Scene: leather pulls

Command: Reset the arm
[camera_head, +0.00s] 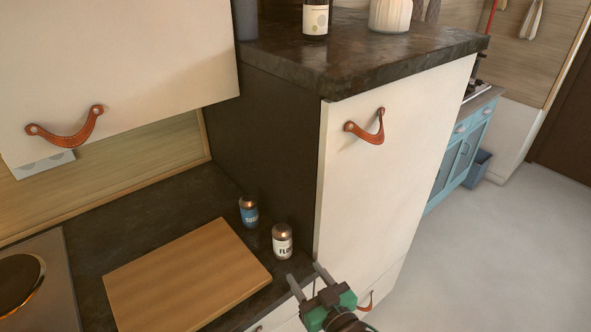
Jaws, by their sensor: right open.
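My right gripper (307,279) comes in from the bottom edge of the head view. Its two grey fingers are spread apart with nothing between them. It is in front of the counter edge, just below and right of the flour jar (282,241). My left gripper is not in the head view.
A wooden board (185,278) lies on the dark counter, with a blue-labelled jar (248,212) behind it and a hob (30,285) at left. A tall white cabinet door (385,170) with a leather pull (368,129) stands right. An upper cabinet (110,60) overhangs the counter. Open floor (510,250) lies right.

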